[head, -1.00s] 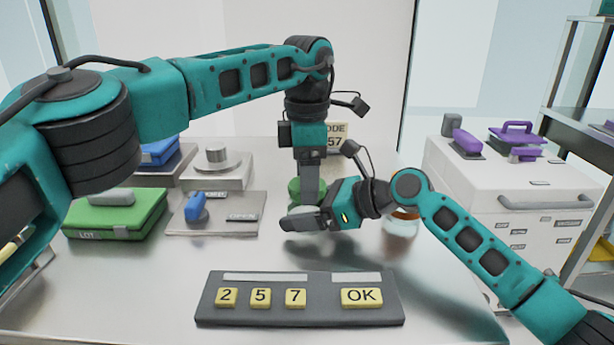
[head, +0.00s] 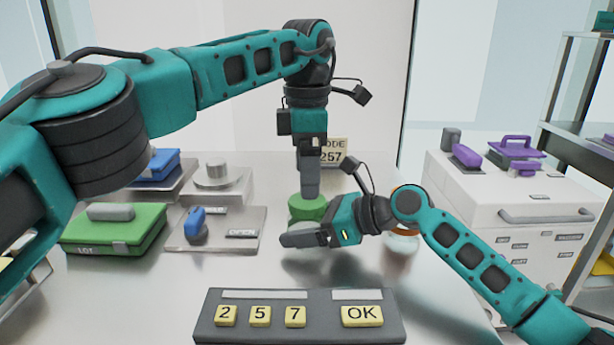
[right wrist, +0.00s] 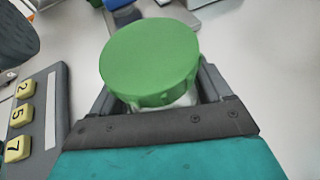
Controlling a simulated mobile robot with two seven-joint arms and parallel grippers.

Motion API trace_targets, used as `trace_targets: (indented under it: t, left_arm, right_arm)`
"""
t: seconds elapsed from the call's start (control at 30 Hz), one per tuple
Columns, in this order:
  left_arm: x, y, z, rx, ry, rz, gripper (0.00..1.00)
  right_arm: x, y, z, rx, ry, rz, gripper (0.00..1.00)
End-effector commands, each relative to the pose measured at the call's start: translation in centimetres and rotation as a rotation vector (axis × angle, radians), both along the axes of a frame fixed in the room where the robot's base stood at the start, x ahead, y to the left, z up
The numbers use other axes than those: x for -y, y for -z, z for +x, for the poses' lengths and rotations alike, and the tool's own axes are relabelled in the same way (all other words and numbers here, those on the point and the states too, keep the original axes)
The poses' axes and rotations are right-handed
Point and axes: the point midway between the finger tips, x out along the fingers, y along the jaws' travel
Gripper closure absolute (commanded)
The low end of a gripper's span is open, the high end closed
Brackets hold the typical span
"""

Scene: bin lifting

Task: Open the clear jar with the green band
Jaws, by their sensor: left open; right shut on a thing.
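A jar with a round green lid (head: 305,208) stands on the table in the middle of the head view. The lid (right wrist: 150,60) sits on top of the jar in the right wrist view; a little clear jar wall (right wrist: 188,100) shows under it. Most of the jar's body and any band are hidden. My right gripper (head: 305,238) is shut on the jar's body from the right, below the lid. My left gripper (head: 310,196) points down just above and behind the lid and is open; I cannot tell whether it touches the lid.
A keypad (head: 300,318) lies in front. A jar with an orange top (head: 404,224) stands behind my right arm. A green box (head: 115,230), a plate with a blue switch (head: 196,228) and a silver-knobbed block (head: 213,180) are left. A code sign (head: 333,152) stands behind.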

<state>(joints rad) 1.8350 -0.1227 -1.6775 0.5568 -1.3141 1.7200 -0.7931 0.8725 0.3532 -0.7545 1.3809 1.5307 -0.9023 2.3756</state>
Motion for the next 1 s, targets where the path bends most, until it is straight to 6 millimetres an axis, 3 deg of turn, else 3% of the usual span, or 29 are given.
trace_targets:
  t: [0.17, 0.6, 0.83, 1.0]
  left_arm:
    - [0.1, -0.6, 0.0, 0.002, 0.119, -0.001, 0.13]
    - [0.1, -3.0, 0.1, 0.002, 0.741, 0.000, 0.13]
    - [0.1, -3.2, 0.0, -0.001, 0.873, 0.001, 0.13]
    - [0.0, -2.0, 0.0, -0.002, 0.882, 0.001, 0.13]
  right_arm:
    - [0.0, 0.0, 0.0, 0.000, 0.000, -0.001, 1.00]
    - [0.0, 0.0, 0.0, 0.000, 0.000, 0.000, 1.00]
    - [0.0, 0.0, 0.0, 0.000, 0.000, 0.000, 1.00]
    - [0.0, 0.0, 0.0, 0.000, 0.000, 0.000, 1.00]
